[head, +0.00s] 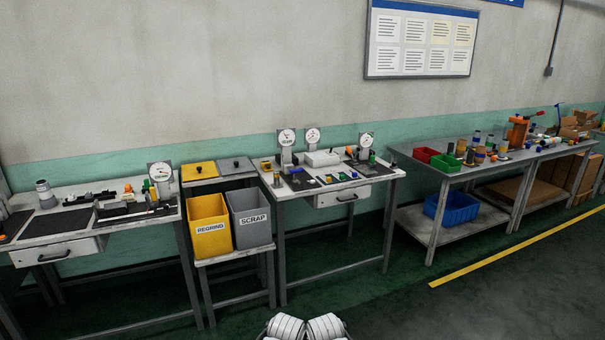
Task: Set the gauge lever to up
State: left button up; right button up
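Several dial gauges stand on the benches. One gauge (287,137) and a second gauge (312,136) are at the back of the middle bench. A third gauge (366,140) stands at that bench's right side, with small green and orange parts by it. Another gauge (160,172) stands at the right end of the left bench. A lever on any of them is too small to make out, so its position cannot be told. Neither of my grippers can be made out. Only white rounded parts of mine show at the bottom edge, far from the benches.
The middle bench (385,178) has a drawer. A yellow REGRIND bin (209,215) and a grey SCRAP bin (250,205) stand left of it. A right bench (408,152) holds red and green trays, with a blue crate (452,207) below. Green floor in front is clear.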

aim_at(296, 171)
jog(key=i+z, duration=0.15)
jog(key=i, duration=0.45)
jog(key=i+j+z, duration=0.1)
jog(key=i, duration=0.5)
jog(key=i+j+z, duration=0.15)
jog(key=i, duration=0.45)
jog(key=i+j+z, duration=0.5)
jog(key=i, duration=0.2)
